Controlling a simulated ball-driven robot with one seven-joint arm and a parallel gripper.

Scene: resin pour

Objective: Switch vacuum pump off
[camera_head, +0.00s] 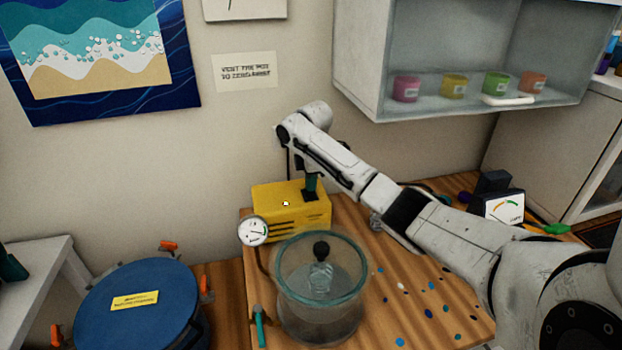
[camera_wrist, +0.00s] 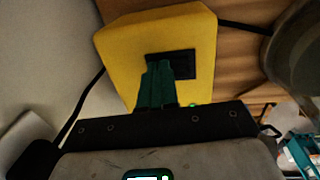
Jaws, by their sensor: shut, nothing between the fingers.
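The vacuum pump is a yellow box (camera_head: 290,212) at the back of the wooden bench, with a round white gauge (camera_head: 253,231) at its front left. In the wrist view the yellow pump (camera_wrist: 130,60) fills the upper middle, with a dark switch panel (camera_wrist: 184,64) on its top. My gripper (camera_head: 311,194) points down at the pump's top right. In the wrist view its green fingers (camera_wrist: 158,72) are together and empty, overlapping the left part of the dark panel. They hide part of it, so the switch position cannot be told.
A glass chamber (camera_head: 320,312) with a dark-knobbed lid stands in front of the pump. A blue round-lidded pot (camera_head: 138,325) with orange clamps is at left. A shelf with several coloured jars (camera_head: 453,86) hangs at upper right. A dial meter (camera_head: 500,206) stands on the right.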

